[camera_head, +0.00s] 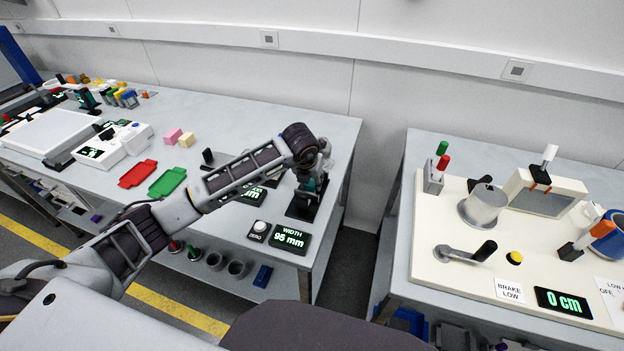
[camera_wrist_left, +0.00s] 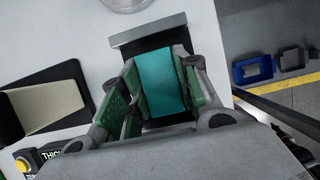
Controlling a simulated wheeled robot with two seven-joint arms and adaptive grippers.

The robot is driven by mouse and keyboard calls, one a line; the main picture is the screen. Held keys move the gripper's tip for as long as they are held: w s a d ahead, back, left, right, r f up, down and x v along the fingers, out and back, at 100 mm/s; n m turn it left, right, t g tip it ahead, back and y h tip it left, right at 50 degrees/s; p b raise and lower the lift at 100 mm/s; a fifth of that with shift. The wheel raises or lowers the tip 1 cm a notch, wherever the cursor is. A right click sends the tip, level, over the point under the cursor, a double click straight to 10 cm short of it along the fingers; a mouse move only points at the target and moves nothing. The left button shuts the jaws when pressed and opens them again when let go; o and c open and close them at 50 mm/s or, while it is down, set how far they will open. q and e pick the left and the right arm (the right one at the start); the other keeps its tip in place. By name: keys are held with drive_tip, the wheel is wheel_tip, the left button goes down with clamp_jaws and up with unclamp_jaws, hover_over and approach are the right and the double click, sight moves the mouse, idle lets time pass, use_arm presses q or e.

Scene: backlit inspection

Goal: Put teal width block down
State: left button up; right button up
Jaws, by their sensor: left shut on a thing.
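The teal width block (camera_wrist_left: 164,85) sits between the green-padded fingers of my left gripper (camera_wrist_left: 165,95), which is shut on it. In the head view my left gripper (camera_head: 312,180) points down over the black width gauge (camera_head: 297,212) near the table's right end, and mostly hides the block. In the left wrist view the block is above the gauge's black bed, with a grey bar (camera_wrist_left: 147,34) just beyond it. I cannot tell whether the block touches the bed. The width display (camera_head: 289,238) reads 95 mm. My right gripper is not in view.
A ZERO button (camera_head: 259,228) stands beside the display. A gap separates this table from the right-hand bench (camera_head: 400,245). A black thickness gauge (camera_wrist_left: 70,75) is close by.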

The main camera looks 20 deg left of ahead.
sight(310, 184)
use_arm(q)
drive_tip(key=o, duration=1.1)
drive_tip(key=shift+o, duration=0.2)
drive_tip(key=shift+s+r, duration=0.15)
drive_tip(key=shift+r, duration=0.5)
drive_tip(key=v, duration=0.4)
drive_tip(key=shift+s+r, duration=0.2)
drive_tip(key=shift+r, duration=0.1)
drive_tip(key=v, duration=0.6)
drive_tip(key=shift+b, duration=0.3)
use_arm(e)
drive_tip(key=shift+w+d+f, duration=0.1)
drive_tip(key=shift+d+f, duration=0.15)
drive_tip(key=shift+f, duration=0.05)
